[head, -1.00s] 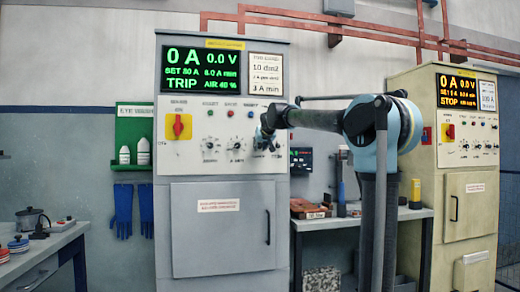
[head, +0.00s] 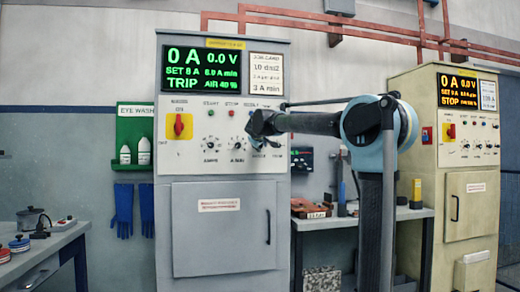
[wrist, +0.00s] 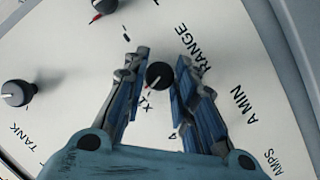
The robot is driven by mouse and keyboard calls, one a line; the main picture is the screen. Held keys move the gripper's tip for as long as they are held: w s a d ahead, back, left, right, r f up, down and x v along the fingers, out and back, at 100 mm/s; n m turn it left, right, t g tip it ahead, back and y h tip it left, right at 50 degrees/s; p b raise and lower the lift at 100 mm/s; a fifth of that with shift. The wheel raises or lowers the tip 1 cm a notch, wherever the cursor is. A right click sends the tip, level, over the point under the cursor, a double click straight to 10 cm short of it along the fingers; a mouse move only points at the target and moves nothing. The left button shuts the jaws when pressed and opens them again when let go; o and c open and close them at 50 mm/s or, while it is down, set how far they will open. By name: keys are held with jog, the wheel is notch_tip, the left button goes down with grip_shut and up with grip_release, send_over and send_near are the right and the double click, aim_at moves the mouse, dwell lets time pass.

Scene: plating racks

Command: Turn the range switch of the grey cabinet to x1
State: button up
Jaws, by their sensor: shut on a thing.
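The grey cabinet (head: 222,255) stands left of centre in the head view. Its green-lit display (head: 202,69) reads 0 A, 0.0 V, SET 8 A and TRIP. My gripper (head: 262,127) is at the right side of its control panel and hides part of it. In the wrist view, my gripper (wrist: 162,66) has its blue-padded fingers on both sides of the black range switch (wrist: 159,75), shut on it. The switch's pointer mark faces the printed x1. The word RANGE is printed to the right, partly beside a finger.
Other knobs share the panel, including one by TANK (wrist: 17,93) and a red-marked one (wrist: 103,7). A beige cabinet (head: 468,220) stands at the right. A bench (head: 335,223) lies between the cabinets. Blue gloves (head: 124,208) hang at the left.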

jog(key=shift+f+n+t+h, duration=0.1)
jog(key=shift+n+t+h, duration=0.35)
jog(key=shift+n, duration=0.75)
jog(key=o, duration=1.1)
jog(key=shift+c, duration=0.2)
jog(key=shift+s, duration=0.15)
jog(key=v, duration=1.1)
jog(key=shift+s, duration=0.3)
jog(key=shift+a, duration=0.1)
